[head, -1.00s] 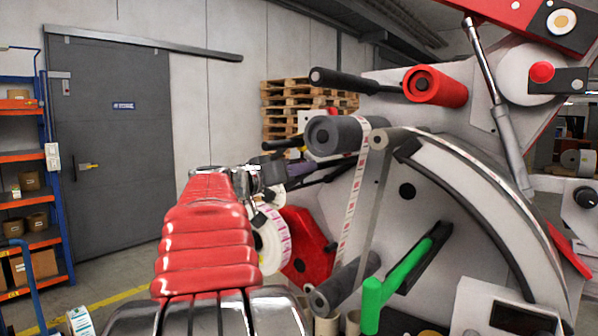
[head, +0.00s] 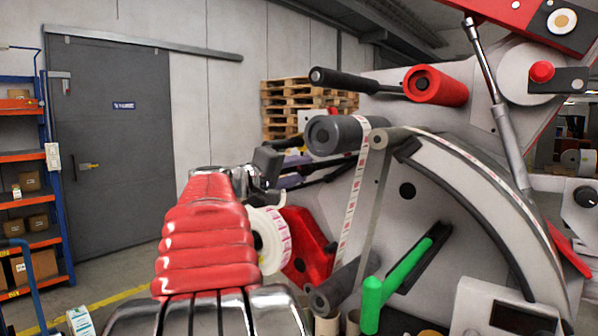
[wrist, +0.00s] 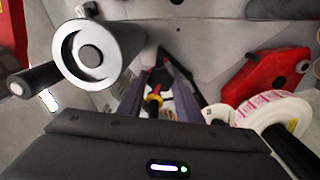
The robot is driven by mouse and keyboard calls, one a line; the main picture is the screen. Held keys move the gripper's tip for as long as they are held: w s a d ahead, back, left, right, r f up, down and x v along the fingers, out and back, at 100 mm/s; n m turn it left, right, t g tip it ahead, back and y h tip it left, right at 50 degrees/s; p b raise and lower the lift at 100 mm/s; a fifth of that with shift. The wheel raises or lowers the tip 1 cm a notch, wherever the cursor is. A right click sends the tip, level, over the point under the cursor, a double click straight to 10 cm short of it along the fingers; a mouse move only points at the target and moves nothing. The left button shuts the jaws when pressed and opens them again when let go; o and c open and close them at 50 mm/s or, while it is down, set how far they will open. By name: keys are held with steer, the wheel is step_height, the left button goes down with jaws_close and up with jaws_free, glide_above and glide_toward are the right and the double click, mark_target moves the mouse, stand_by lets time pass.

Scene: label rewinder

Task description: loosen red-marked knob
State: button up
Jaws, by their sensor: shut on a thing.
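My gripper (wrist: 163,80) is shut on a small dark part with red and yellow on it, which looks like the red-marked knob (wrist: 156,93). The purple-grey fingers stand on either side of it in the wrist view, and most of it is hidden between them.
A large grey roller (wrist: 88,52) stands close to the left of my gripper. A label roll (wrist: 273,110) and a red hexagonal part (wrist: 265,78) are on its right. A green lever (head: 375,295) sticks out lower on the machine. Pallets (head: 290,105) stand behind.

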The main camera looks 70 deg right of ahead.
steer(key=n, duration=0.5)
steer(key=shift+w+f, duration=0.15)
steer(key=shift+f, duration=0.05)
steer(key=shift+f+n, duration=0.1)
steer(key=shift+n, duration=0.2)
steer(key=o, duration=1)
steer(key=shift+o, duration=0.2)
steer(key=v, duration=1.3)
steer(key=shift+w+a, duration=0.2)
steer(key=shift+a, duration=0.15)
